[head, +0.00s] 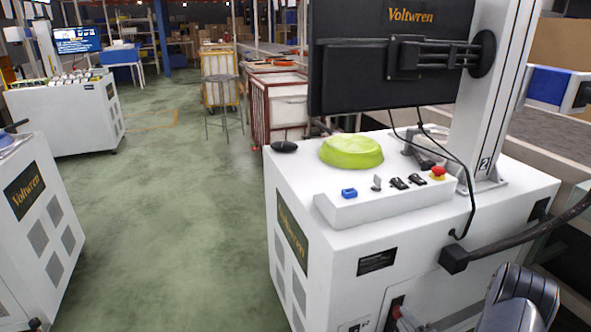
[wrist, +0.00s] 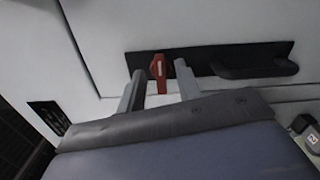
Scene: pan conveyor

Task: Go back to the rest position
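My gripper (wrist: 159,68) shows in the wrist view with its two grey fingers apart. A red switch handle (wrist: 159,75) on a black plate (wrist: 210,62) stands in the gap between the fingertips as seen from the wrist. I see a gap on each side of the handle; how far the tips are from the panel is hard to tell. In the head view the red handle (head: 396,308) is on the lower front of the white Voltwren cabinet (head: 330,245). My dark arm is at the lower right.
On the cabinet top are a green dome-shaped item (head: 351,151), a control strip with a red button (head: 438,172), and a monitor (head: 385,70) on a column. Green floor (head: 170,220) is open to the left.

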